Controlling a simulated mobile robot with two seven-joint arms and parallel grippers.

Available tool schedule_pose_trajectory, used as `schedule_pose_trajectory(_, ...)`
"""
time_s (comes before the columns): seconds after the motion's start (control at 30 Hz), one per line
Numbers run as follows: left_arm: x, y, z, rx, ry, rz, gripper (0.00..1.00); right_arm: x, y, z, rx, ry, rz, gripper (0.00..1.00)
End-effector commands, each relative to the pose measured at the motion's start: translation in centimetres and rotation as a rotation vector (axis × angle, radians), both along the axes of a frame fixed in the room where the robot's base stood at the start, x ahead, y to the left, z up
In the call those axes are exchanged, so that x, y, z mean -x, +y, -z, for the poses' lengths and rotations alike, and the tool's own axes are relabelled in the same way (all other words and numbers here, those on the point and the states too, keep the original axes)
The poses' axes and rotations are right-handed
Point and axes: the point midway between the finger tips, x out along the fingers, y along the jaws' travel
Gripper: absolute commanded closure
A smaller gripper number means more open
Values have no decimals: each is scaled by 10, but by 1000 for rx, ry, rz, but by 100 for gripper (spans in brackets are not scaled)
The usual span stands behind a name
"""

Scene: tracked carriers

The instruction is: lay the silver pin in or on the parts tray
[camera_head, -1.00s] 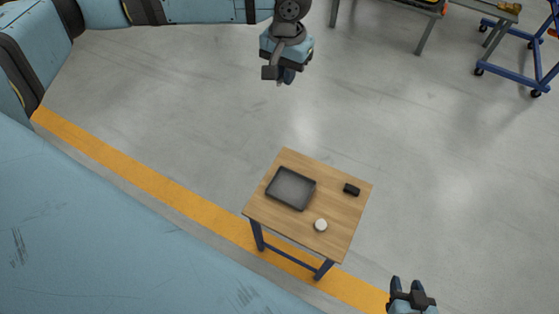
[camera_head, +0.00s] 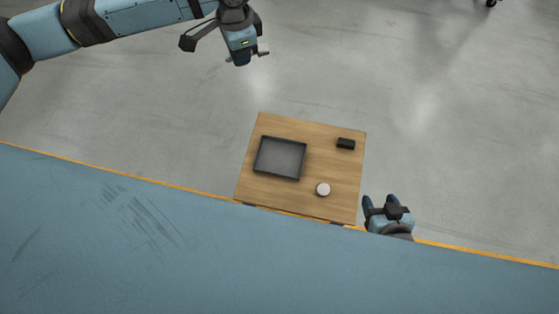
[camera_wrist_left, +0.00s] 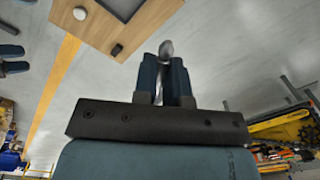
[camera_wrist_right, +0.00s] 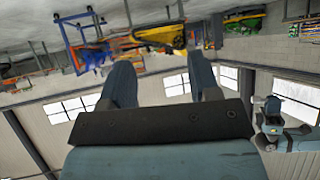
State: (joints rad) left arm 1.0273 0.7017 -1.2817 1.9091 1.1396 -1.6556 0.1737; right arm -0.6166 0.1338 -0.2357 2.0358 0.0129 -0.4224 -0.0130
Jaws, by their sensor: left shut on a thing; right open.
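The silver pin (camera_wrist_left: 166,50) is held between the two fingers of my left gripper (camera_wrist_left: 165,75), its rounded end sticking out past the fingertips in the left wrist view. In the head view my left gripper (camera_head: 247,57) is in the air beyond the far edge of the table, above and left of the tray; I cannot make out the pin clearly there. The parts tray (camera_head: 280,158) is dark grey, shallow and empty, on the left half of the small table. My right gripper (camera_head: 380,203) is open and empty by the table's right edge; its spread fingers also show in the right wrist view (camera_wrist_right: 165,85).
The wooden table (camera_head: 308,205) also bears a small black block (camera_head: 346,144) at the far right and a white round thing (camera_head: 323,189) at the near right. A yellow line runs along the near side.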

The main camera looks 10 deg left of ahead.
Motion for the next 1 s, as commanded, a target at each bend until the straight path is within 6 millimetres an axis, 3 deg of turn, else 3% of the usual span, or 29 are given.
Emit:
schedule_pose_trajectory(0.03,4,-7,30,3,8,99,100,-1,1,17,-3,-5,0,44)
schedule_pose_trajectory(0.4,25,-44,148,18,32,862,100,-5,5,72,-18,-3,-1,44)
schedule_pose_trajectory(0.53,31,-52,175,22,37,1058,100,-6,7,82,-22,-4,1,44)
schedule_pose_trajectory(0.7,36,-58,193,25,41,1206,100,-7,7,88,-26,-6,1,44)
schedule_pose_trajectory(0.87,37,-59,211,26,44,1244,100,-8,8,90,-27,-9,1,44)
schedule_pose_trajectory(1.0,37,-58,246,25,47,1244,100,-9,8,92,-26,-20,-2,44)
